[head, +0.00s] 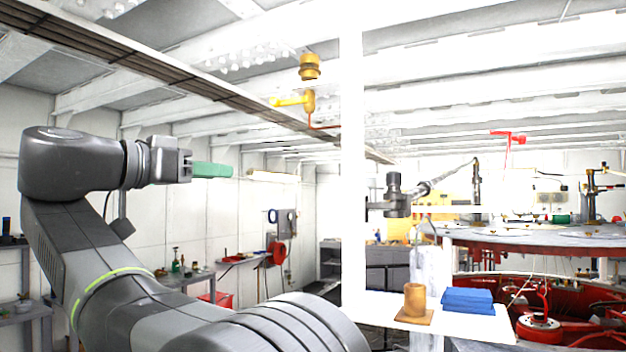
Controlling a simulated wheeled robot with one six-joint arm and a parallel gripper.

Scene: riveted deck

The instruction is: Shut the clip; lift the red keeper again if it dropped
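A yellow clip-like fitting (307,102) hangs below the ceiling at the upper middle, with its yellow lever (288,101) sticking out to the left. A thin red piece (322,127), perhaps the keeper, runs from under the fitting to the right and reaches the white post. Whether the clip is open or shut is too small to tell. My gripper (188,166) is at the left, well left of and below the fitting in the picture. A green cylinder (213,170) lines up with its fingertips; I cannot tell whether it is held or behind them.
A white post (353,160) stands just right of the fitting. A brass-coloured part (309,67) hangs above it. A red bracket (508,137) hangs at the right. A white shelf (465,325) holds a tan cup (414,299) and folded blue cloths (467,301).

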